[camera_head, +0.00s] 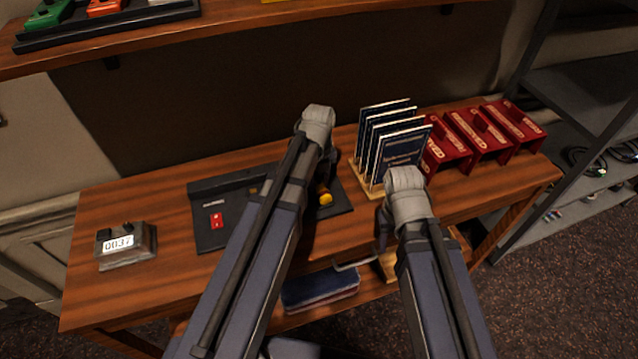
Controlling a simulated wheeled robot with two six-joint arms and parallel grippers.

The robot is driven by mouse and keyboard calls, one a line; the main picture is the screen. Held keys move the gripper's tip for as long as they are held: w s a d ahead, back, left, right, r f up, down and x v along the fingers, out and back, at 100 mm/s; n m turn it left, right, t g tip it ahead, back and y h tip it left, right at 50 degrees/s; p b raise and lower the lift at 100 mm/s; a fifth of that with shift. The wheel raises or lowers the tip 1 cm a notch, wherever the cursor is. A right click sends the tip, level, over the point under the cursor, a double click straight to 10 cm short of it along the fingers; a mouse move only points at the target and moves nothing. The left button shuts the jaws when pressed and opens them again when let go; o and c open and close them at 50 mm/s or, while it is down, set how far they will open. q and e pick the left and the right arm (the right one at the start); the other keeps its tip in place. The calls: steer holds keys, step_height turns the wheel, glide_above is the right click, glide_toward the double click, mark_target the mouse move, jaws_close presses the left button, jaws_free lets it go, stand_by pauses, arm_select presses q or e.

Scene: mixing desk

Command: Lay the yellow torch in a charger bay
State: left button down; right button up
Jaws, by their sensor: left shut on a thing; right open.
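The yellow torch (325,196) shows as a short yellow piece just right of my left forearm, over the right part of the dark charger (204,188). The rest of the torch is hidden. My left gripper (325,186) is shut on it, mostly hidden behind my arm. I cannot tell whether the torch touches the charger. The charger lies on the desk, with a red item (216,221) in its left part; my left arm covers its middle. My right gripper (355,264) is largely hidden behind my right forearm, open, near the desk's front edge.
A box marked 0037 (126,258) stands at the desk's left. A rack of dark cards (400,150) and red holders (470,140) stand to the right. A shelf with coloured items (105,8) is above. A dark blue stack (320,288) lies below the desktop.

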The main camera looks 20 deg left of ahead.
mark_target(319, 180)
arm_select(q)
steer(key=shift+f, duration=0.2)
steer(key=c, duration=0.5)
jaws_free()
steer(key=shift+r, duration=0.25)
step_height(319, 180, up, 12)
steer(key=p, duration=1.2)
steer(key=s+d+n, duration=0.3)
steer(key=s+n, duration=0.1)
steer(key=n, duration=0.4)
steer(key=s+d+n, duration=0.4)
steer(key=s+n, duration=0.1)
steer(key=n, duration=0.4)
steer(key=s+d+n+y, duration=0.1)
steer(key=s+d+n, duration=0.2)
steer(key=s+n, duration=0.2)
steer(key=shift+s+d+n, duration=0.1)
steer(key=shift+d+n, duration=0.05)
steer(key=shift+n, duration=0.7)
steer(key=shift+s+d+n, duration=0.1)
steer(key=shift+n, duration=0.75)
